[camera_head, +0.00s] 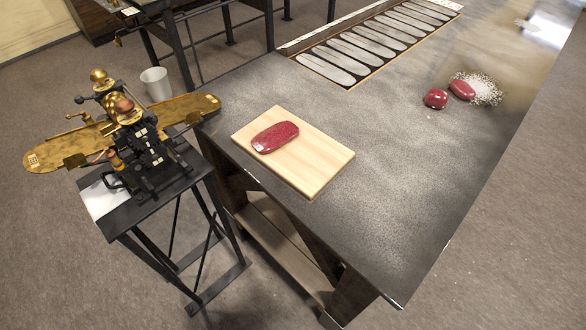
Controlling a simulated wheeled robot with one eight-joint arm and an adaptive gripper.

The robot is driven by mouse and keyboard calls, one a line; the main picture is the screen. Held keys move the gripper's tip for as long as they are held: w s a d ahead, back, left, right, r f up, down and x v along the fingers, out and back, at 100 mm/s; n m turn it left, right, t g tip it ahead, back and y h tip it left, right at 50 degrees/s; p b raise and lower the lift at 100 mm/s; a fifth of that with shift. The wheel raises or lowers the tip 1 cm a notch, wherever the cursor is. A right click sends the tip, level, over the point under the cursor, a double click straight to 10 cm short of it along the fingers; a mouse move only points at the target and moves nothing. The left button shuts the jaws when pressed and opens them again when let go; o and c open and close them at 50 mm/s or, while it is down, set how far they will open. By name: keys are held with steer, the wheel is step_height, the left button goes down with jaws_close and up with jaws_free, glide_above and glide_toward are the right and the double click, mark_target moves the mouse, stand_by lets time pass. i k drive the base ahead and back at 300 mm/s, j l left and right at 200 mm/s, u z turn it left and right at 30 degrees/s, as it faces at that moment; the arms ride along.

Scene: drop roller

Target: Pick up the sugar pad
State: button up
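A red, glossy, flattened oblong slab (275,137), which looks like the sugar pad, lies flat on a light wooden board (310,169). The board rests on the near left part of a large grey metal-topped table (400,200). The slab sits toward the board's upper left, with bare wood to its right and below. Two smaller red lumps lie farther back at the right, one rounded (435,99) and one oblong (462,90). The oblong one touches a pile of white grains (484,90). My gripper is not in view.
A brass and black hand-cranked roller machine (145,140) stands on a black metal stand left of the table. A white bucket (156,83) stands behind it. A tray with several grey oval strips (365,48) lies at the table's back left. The table's front is clear.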

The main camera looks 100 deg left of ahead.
mark_target(277, 136)
steer(key=i+l+u, duration=0.2)
steer(key=i+u, duration=0.25)
steer(key=i+l+u, duration=0.4)
steer(key=i, duration=0.25)
steer(key=i+j+u, duration=0.15)
steer(key=i+u, duration=0.2)
steer(key=u, duration=0.15)
steer(key=i+u, duration=0.7)
steer(key=u, duration=0.25)
steer(key=i+l+u, duration=0.3)
steer(key=u, duration=0.15)
steer(key=i+u, duration=0.15)
steer(key=u, duration=0.3)
steer(key=i+j+u, duration=0.1)
steer(key=u, duration=0.4)
steer(key=i+l+u, duration=0.1)
steer(key=i+u, duration=0.15)
steer(key=u, duration=0.2)
steer(key=i+l+u, duration=0.1)
steer(key=u, duration=0.35)
steer(key=i+l+u, duration=0.15)
steer(key=u, duration=0.3)
steer(key=i+l+u, duration=0.3)
steer(key=u, duration=0.2)
